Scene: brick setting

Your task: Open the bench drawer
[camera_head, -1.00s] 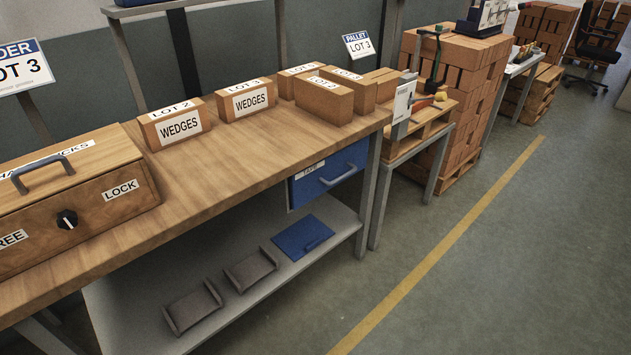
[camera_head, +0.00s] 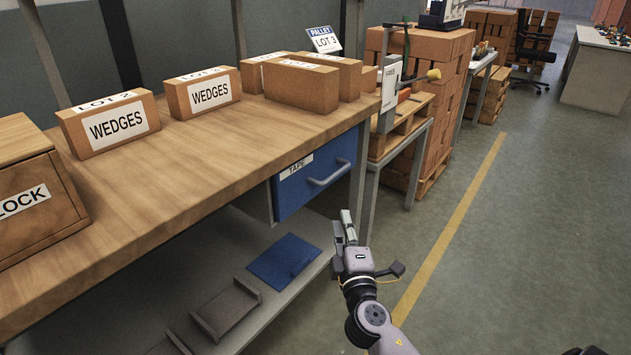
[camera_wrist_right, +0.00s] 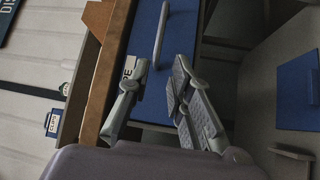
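The blue bench drawer (camera_head: 296,197) with a "TAPE" label sits under the right end of the wooden bench top. It looks shut. Its grey bar handle (camera_head: 329,175) runs across the front. My right gripper (camera_head: 346,226) is below and to the right of the drawer front, in front of the bench leg, apart from the handle. In the right wrist view its two fingers (camera_wrist_right: 160,70) are spread with nothing between them. The blue drawer front (camera_wrist_right: 148,32) and handle (camera_wrist_right: 162,35) lie beyond the fingertips there. My left gripper is not in view.
The bench top (camera_head: 215,140) carries labelled boxes, including a WEDGES box (camera_head: 110,124), and a wooden case (camera_head: 35,195). A lower shelf (camera_head: 195,260) holds a blue piece (camera_head: 284,260) and grey trays. Brick pallets stand behind. Floor to the right is clear.

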